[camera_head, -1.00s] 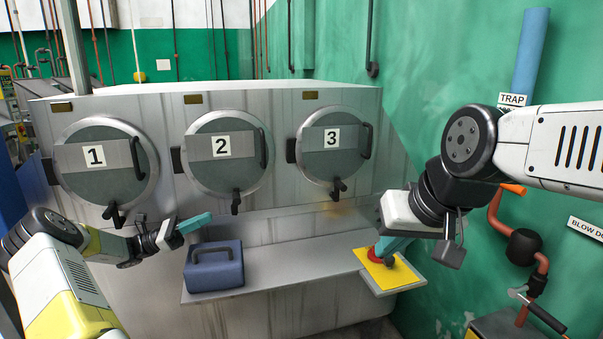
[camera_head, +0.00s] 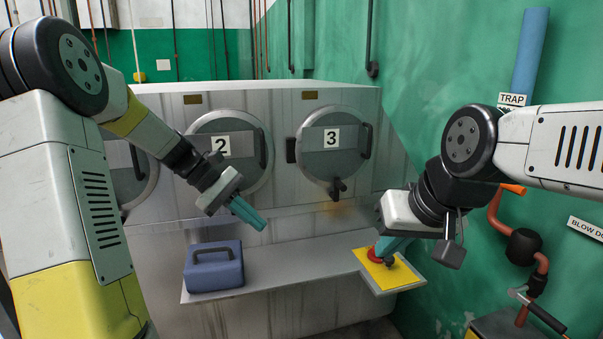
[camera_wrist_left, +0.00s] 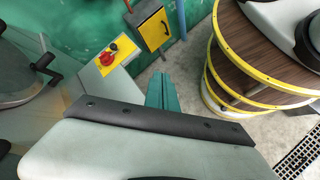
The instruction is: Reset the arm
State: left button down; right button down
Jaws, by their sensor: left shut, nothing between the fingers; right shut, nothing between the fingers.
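My left arm comes in large from the left in the head view. My left gripper (camera_head: 250,214) is shut and empty, its teal fingers pointing down and right in front of drum door 2 (camera_head: 222,172), above the shelf. The shut teal fingers also show in the left wrist view (camera_wrist_left: 162,92). My right gripper (camera_head: 388,248) is shut and empty, its fingers right at the red button (camera_head: 375,256) on the yellow panel (camera_head: 405,277). I cannot tell if they touch it. The red button also shows in the left wrist view (camera_wrist_left: 107,58), with no gripper over it there.
A blue box with a handle (camera_head: 214,268) stands on the shelf (camera_head: 310,258) below my left gripper. Drum door 3 (camera_head: 350,168) is shut. Pipes with a valve (camera_head: 525,247) stand at the right wall. The left wrist view shows a yellow-banded wooden drum (camera_wrist_left: 250,60).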

pick_arm(q)
jog(key=s+a+r+m+t+y, duration=0.1)
jog(key=s+r+m+t+y, duration=0.2)
jog(key=s, duration=0.6)
jog(key=s+a+r+m+t+y, duration=0.2)
jog(key=s+m+t+y, duration=0.2)
jog(key=s+m, duration=0.3)
jog(key=shift+s+a+r+t, duration=0.2)
jog(key=shift+s+r+t, duration=0.15)
jog(key=shift+s, duration=0.75)
